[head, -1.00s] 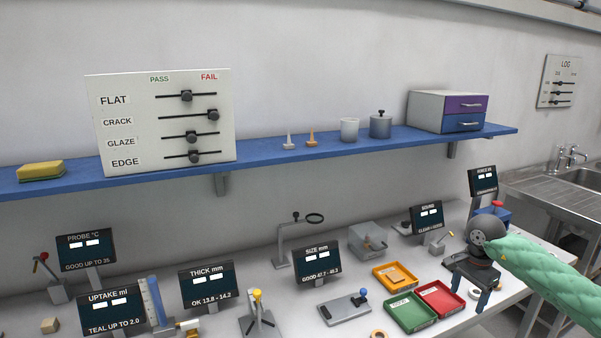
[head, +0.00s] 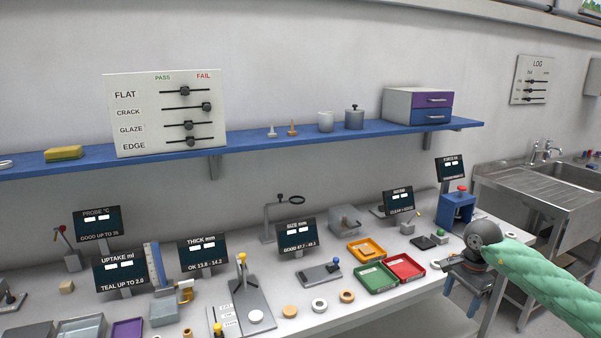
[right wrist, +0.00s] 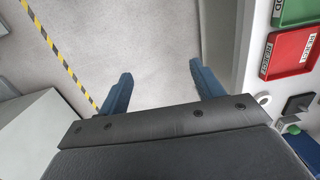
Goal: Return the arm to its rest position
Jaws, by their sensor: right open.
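My right arm (head: 540,283) comes in from the right in a green sleeve. My right gripper (head: 460,293) hangs by the right end of the table, pointing down. In the right wrist view its two blue fingers (right wrist: 160,88) stand wide apart with only grey floor between them, so it is open and empty. My left gripper is not in view.
The white table (head: 375,313) bears green, red (head: 406,267) and orange trays near my right gripper. A blue press-like device (head: 457,208) stands behind it. A steel sink (head: 545,190) is at the right. A blue shelf (head: 250,139) runs along the wall.

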